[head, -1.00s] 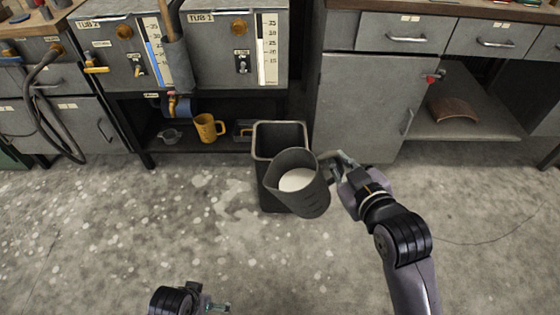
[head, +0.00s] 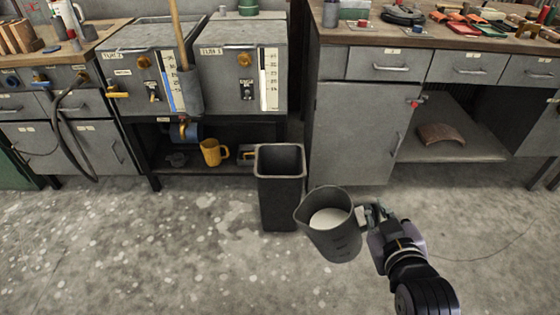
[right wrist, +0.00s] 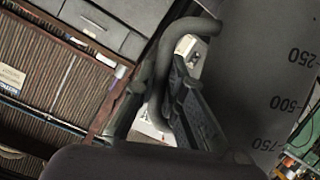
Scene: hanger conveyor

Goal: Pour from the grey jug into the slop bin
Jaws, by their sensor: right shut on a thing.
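The grey jug (head: 334,238) holds a pale liquid and is slightly tilted, its spout towards the left. My right gripper (head: 372,215) is shut on the jug's handle, at the jug's right side. In the right wrist view the handle (right wrist: 160,75) lies between the fingers, and the jug's wall with volume marks (right wrist: 270,75) is at the right. The slop bin (head: 279,190), a dark, tall, open-topped container, stands on the floor behind and left of the jug. The jug is apart from the bin's opening in the head view. My left gripper is out of the head view.
Two grey tub units (head: 240,78) stand behind the bin, with a yellow jug (head: 212,152) on the shelf below. A grey cabinet (head: 350,135) with a cluttered worktop (head: 450,40) is at the right. The floor (head: 130,250) in front is clear.

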